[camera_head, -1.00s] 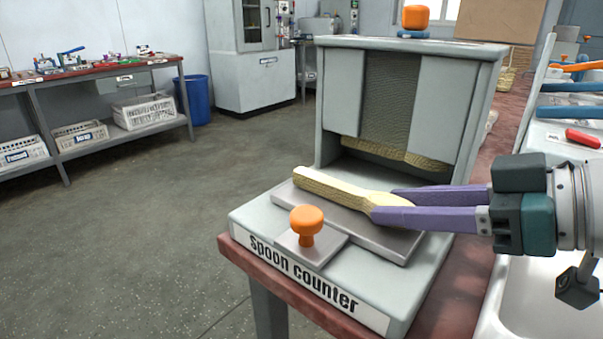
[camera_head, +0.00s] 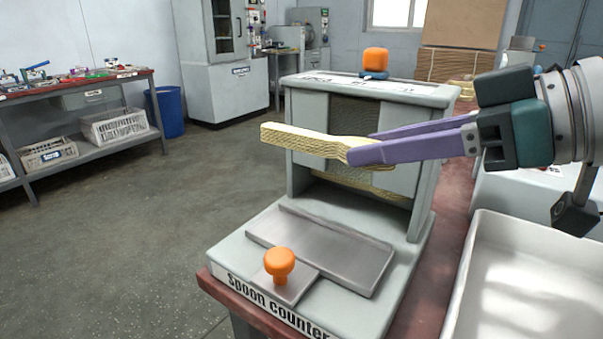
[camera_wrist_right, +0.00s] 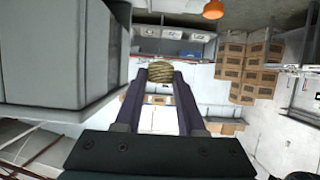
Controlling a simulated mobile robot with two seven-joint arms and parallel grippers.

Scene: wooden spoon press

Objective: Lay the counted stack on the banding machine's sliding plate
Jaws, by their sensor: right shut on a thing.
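My right gripper (camera_head: 362,147) comes in from the right with purple fingers shut on the stack of wooden spoons (camera_head: 308,143). The pale stack is held level above the spoon counter, in front of its upper housing, its long end pointing left. In the right wrist view the stack's round end (camera_wrist_right: 160,72) sits between the fingertips. The spoon counter (camera_head: 232,243) is a grey machine with a bare metal plate (camera_head: 325,250) and an orange knob (camera_head: 279,262) in front. My left gripper is not in view. I cannot make out the banding machine's sliding plate.
A white tray (camera_head: 455,300) lies at the lower right. A workbench (camera_head: 85,92) with small tools and white baskets (camera_head: 115,126) stands at the left, beside a blue bin (camera_head: 167,112). A grey cabinet (camera_head: 225,95) stands behind. The floor at the left is clear.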

